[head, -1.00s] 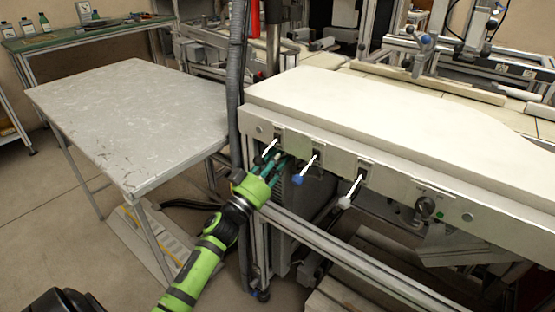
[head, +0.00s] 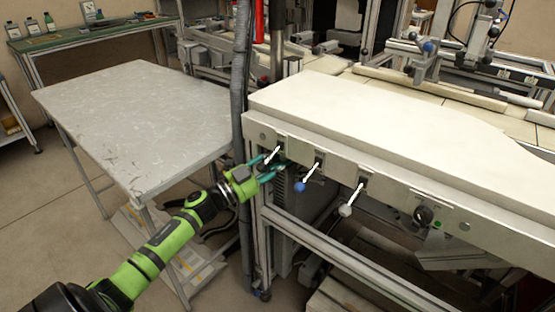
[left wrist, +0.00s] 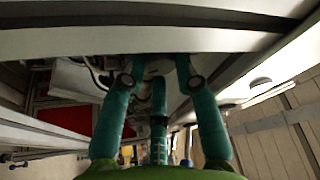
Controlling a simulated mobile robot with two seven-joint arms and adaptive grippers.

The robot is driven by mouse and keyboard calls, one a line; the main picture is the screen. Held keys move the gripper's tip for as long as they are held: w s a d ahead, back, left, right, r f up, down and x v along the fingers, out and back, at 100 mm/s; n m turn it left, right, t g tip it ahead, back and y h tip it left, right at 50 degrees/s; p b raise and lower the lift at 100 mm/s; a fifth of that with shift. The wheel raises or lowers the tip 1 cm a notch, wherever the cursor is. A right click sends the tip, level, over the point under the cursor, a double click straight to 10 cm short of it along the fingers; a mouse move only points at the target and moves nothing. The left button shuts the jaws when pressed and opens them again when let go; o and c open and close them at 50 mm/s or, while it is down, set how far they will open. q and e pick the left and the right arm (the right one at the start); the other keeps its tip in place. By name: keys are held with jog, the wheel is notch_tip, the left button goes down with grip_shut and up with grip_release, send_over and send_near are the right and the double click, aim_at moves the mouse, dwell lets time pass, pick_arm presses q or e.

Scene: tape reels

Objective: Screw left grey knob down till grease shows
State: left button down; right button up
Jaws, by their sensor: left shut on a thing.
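My left gripper (head: 284,165) has teal fingers and reaches under the front left corner of the cream-topped bench. It is shut on a small part just behind the leftmost lever. The fingers hide most of that part, so its shape, the left grey knob's height and any grease cannot be made out. In the left wrist view the gripper (left wrist: 155,75) shows its fingers drawn in below the bench's pale edge, around a dim spot. My right gripper is not in view.
A grey hose (head: 239,90) hangs beside the gripper. A bare metal table (head: 130,110) stands left.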

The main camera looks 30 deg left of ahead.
pick_arm(q)
jog(key=shift+w+a+r+m+g+p, duration=0.15)
jog(key=shift+m+g+p, duration=0.25)
jog(key=shift+m, duration=0.55)
jog(key=shift+s+r+m+g+p, duration=0.15)
jog(key=shift+m+g+p, duration=0.25)
jog(key=shift+m, duration=0.6)
jog(key=shift+w+a+r+m+g+p, duration=0.1)
jog(key=shift+r+m+g+p, duration=0.25)
jog(key=shift+m, duration=0.6)
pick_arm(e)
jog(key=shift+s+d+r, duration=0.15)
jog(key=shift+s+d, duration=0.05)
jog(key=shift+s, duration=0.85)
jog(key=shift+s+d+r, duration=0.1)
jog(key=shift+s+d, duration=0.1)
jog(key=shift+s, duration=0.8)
pick_arm(q)
jog(key=shift+f, duration=0.15)
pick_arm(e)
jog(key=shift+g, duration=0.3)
pick_arm(q)
jog(key=c, duration=1)
grip_release()
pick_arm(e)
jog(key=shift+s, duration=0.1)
